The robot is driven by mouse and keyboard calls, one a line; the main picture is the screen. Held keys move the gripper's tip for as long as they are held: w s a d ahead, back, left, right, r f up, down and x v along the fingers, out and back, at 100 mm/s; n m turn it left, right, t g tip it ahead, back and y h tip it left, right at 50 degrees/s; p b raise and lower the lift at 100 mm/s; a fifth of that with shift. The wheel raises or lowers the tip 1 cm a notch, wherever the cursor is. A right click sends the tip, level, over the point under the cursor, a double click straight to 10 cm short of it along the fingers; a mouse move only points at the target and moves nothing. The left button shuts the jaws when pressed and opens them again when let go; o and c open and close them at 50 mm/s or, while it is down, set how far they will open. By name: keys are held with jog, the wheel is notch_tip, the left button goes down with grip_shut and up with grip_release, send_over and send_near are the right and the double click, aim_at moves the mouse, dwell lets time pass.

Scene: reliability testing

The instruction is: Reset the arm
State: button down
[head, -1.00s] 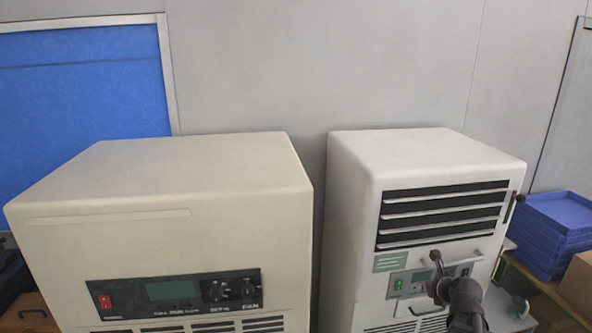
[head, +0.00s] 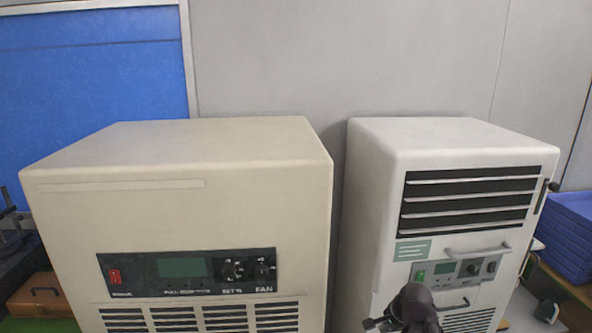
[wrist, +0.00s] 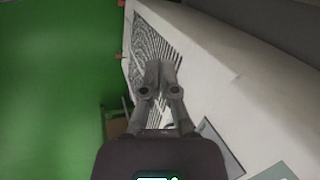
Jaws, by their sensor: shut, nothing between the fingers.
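My gripper (wrist: 160,70) is shut and empty in the wrist view, its two fingers together. It is in front of a white surface with dark slats, which looks like the white cabinet (wrist: 215,65). I cannot tell the gap between them. In the head view, a dark part of my arm shows at the bottom, in front of the white cabinet (head: 375,190). It covers part of the cabinet's lower front, below the control panel with a green display.
A beige cabinet (head: 180,220) with a red switch and dials stands left of the white one, a narrow gap between. Blue trays (head: 568,235) are stacked at the right edge. A brown case (head: 42,297) sits at lower left. Green floor (wrist: 55,90) shows in the wrist view.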

jog(key=s+a+f+n+g+h+b, duration=0.2)
jog(key=s+a+f+n+b, duration=0.3)
jog(key=n, duration=0.8)
jog(key=shift+s+a+f+g, duration=0.7)
jog(key=shift+a+f+g, duration=0.2)
jog(key=shift+a+f, duration=0.3)
